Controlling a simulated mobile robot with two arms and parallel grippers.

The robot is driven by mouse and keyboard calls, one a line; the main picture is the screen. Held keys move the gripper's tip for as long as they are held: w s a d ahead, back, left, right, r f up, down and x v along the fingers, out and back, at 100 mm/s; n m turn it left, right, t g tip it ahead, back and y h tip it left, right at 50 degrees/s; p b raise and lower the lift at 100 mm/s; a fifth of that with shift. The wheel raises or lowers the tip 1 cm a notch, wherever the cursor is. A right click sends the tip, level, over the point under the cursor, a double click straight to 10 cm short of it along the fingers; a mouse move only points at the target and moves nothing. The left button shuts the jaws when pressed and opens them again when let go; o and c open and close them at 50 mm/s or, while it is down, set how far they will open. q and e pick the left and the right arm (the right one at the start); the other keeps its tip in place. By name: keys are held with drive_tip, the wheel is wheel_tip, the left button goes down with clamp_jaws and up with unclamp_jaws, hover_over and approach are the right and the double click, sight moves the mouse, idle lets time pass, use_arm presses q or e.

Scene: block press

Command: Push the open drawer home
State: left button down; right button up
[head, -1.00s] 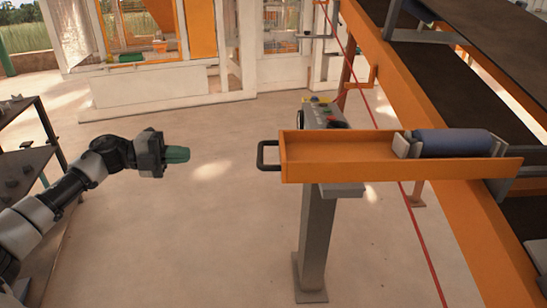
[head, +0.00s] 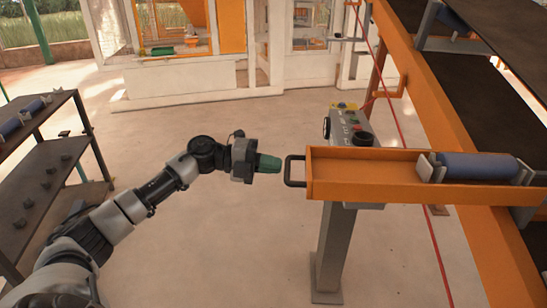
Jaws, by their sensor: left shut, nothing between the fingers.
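The orange drawer (head: 370,170) sticks out to the left from the orange conveyor frame. Its dark handle (head: 293,171) is on its left end. A blue-grey roller (head: 478,166) lies at the drawer's right end between grey brackets. My left gripper (head: 276,164) has green fingertips and is shut and empty. My right gripper is not in view.
A grey control post (head: 330,250) with a button panel (head: 352,127) stands beside and below the drawer. A dark shelf (head: 45,165) with rollers and small parts is at the left. A red cord (head: 405,130) runs past the conveyor (head: 470,85). Open floor lies between.

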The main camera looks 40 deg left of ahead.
use_arm(q)
drive_tip(key=shift+w+d, duration=0.1)
drive_tip(key=shift+d, duration=0.05)
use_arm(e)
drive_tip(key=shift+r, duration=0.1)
use_arm(q)
drive_tip(key=shift+d, duration=0.1)
